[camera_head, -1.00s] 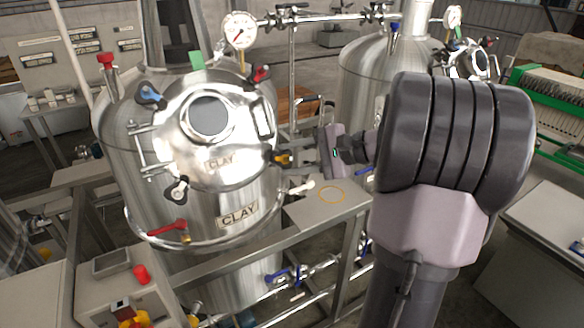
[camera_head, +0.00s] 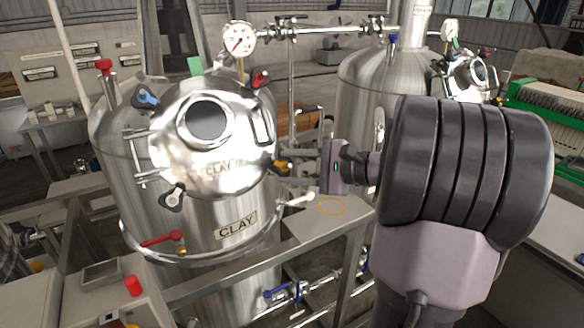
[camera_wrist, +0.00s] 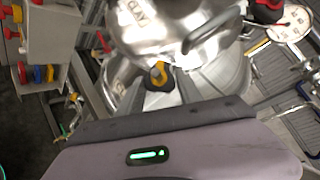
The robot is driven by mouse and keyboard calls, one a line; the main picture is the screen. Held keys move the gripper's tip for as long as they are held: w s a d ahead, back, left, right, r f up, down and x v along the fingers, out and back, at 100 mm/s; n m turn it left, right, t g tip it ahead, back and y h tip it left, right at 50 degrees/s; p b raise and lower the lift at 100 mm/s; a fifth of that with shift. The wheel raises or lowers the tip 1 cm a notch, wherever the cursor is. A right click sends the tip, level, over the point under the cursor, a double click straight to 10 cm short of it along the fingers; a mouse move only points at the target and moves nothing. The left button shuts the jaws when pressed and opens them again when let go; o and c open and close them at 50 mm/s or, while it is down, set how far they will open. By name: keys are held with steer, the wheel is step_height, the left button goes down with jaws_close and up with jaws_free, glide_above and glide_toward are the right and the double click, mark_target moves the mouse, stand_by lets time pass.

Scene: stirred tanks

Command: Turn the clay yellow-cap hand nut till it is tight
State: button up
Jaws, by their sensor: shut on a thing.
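The clay tank (camera_head: 195,215) is a steel vessel with a CLAY label and a round domed lid (camera_head: 225,165) with a sight glass. The yellow-cap hand nut (camera_head: 281,167) is black with a yellow cap, at the lid's right rim. It shows in the wrist view (camera_wrist: 158,76) just beyond my gripper's body. My gripper (camera_head: 296,168) reaches it from the right and is shut on it. How tight the nut sits cannot be seen.
Other hand nuts stand around the lid: blue-cap (camera_head: 146,97), red-cap (camera_head: 260,79) and a black one with a pale cap (camera_head: 172,198). A red-handled valve (camera_head: 162,239) is at the tank's front. A pressure gauge (camera_head: 239,39) rises behind the lid. A second tank (camera_head: 365,85) stands behind.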

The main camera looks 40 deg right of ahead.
steer(key=o, duration=1.4)
steer(key=p+v, duration=0.1)
steer(key=v, duration=1.6)
steer(key=shift+s, duration=0.15)
